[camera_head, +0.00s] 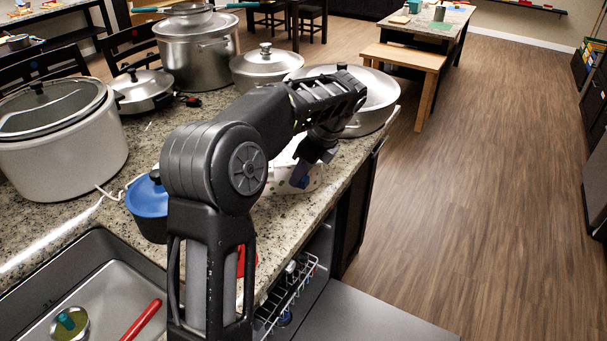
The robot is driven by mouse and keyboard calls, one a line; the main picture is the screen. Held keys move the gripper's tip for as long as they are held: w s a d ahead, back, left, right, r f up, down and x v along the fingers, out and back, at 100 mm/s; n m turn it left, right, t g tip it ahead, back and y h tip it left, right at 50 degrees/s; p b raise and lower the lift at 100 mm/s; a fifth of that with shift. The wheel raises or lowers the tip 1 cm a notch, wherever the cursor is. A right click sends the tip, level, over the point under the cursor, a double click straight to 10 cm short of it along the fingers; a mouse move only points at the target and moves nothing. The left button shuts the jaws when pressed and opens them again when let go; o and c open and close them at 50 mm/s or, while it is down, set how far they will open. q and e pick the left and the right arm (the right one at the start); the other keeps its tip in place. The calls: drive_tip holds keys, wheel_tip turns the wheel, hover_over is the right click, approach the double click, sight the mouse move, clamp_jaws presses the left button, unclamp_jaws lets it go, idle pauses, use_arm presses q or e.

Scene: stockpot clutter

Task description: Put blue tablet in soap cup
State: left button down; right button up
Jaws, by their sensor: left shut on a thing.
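My left gripper (305,166) is over the counter's right side, pointing down, and shut on the small blue tablet (300,176). The tablet shows as a dark blue piece at the fingertips, partly hidden by the fingers. Just behind and around it in the picture is a white container with dark spots (316,179), largely hidden by my left arm; I cannot tell whether the tablet touches it. I cannot make out the soap cup for sure. My right gripper is not in view.
Large pots (195,52) and a wide lidded pan (375,92) crowd the granite counter (140,130). A white cooker (55,150) and blue pot (148,208) stand left. The sink (100,285) is at front left. An open dishwasher rack (290,290) lies below the counter edge.

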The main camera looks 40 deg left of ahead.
use_arm(q)
drive_tip(key=s+d+f+n, duration=0.1)
drive_tip(key=d+f+n, duration=0.1)
drive_tip(key=d+f, duration=0.2)
drive_tip(key=s+d+f+n+g, duration=0.1)
drive_tip(key=d+f, duration=0.3)
drive_tip(key=d, duration=0.7)
drive_tip(key=s+d+f+n+g, duration=0.1)
drive_tip(key=s+d+f+n, duration=0.1)
drive_tip(key=d+f, duration=0.2)
drive_tip(key=d, duration=0.3)
drive_tip(key=shift+d+n+h, duration=0.3)
drive_tip(key=shift+d, duration=0.05)
drive_tip(key=shift+d, duration=0.1)
